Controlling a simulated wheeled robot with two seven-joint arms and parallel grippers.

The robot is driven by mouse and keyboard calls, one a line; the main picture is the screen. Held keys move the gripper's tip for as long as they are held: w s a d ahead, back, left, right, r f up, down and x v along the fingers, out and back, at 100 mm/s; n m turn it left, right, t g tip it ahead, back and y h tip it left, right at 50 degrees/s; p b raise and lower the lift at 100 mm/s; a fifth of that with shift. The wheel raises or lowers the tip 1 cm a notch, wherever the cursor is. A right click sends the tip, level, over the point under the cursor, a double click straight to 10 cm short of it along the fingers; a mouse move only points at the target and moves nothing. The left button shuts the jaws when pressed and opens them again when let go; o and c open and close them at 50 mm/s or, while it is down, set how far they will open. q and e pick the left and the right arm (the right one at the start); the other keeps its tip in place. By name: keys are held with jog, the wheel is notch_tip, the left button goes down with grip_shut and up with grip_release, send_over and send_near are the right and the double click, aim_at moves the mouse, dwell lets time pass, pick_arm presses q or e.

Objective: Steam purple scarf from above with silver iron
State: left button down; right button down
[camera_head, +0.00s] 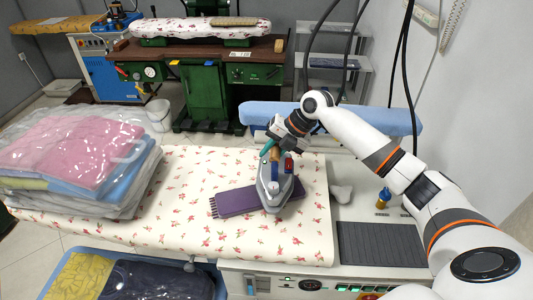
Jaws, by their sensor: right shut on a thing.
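The purple scarf (233,201) lies folded flat on the flowered ironing board (160,220), with fringe at its left end. The silver iron (272,193) is at the scarf's right part and covers some of it; I cannot tell whether it touches the scarf or hovers just above. My right gripper (273,147) comes from the upper right and is shut on the iron's handle. The handle is partly hidden by the gripper. My left gripper is not in view.
Plastic-wrapped folded clothes (75,160) are stacked on the board's left. A dark ribbed pad (380,245) lies to the right. A blue padded arm (400,118) stands behind the board. A blue bin (60,260) with clothes is at the front. The board around the scarf is clear.

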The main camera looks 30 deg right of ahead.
jog(key=shift+s+d+r+b, duration=0.15)
jog(key=shift+d+b, duration=0.1)
jog(key=shift+d, duration=0.75)
jog(key=shift+s+d+r+b, duration=0.1)
jog(key=shift+s+d+b, duration=0.1)
jog(key=shift+d, duration=0.75)
jog(key=shift+s+d+r+b, duration=0.1)
jog(key=shift+d+b, duration=0.15)
jog(key=shift+d, duration=0.75)
jog(key=shift+r+p, duration=1.85)
jog(key=shift+r, duration=0.8)
jog(key=shift+a, duration=0.1)
